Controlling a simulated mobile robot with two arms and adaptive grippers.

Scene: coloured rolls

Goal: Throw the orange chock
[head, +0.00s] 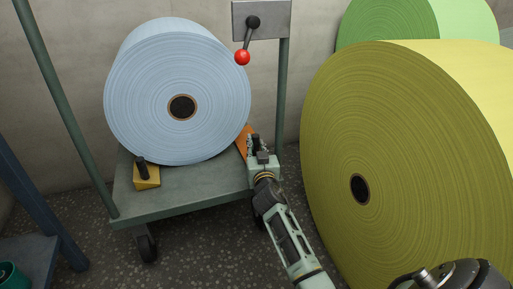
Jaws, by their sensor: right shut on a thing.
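The orange chock (243,140) is at the right side of the pale blue roll (150,95), low down by the cart's right edge. My right gripper (252,147) is shut on the orange chock, and its fingers hide part of it. Whether the chock touches the roll or the deck is hard to tell. The blue roll rests on the grey-green cart (195,208). A yellow chock (149,181) with a dark handle sits on the deck below the roll's left side. My left gripper is not in view.
A large yellow roll (420,130) stands close on the right, with a green roll (385,22) behind it. A lever with a red knob (242,58) is on a plate at the cart's right post. A blue frame (35,205) stands at left. Speckled floor shows in front.

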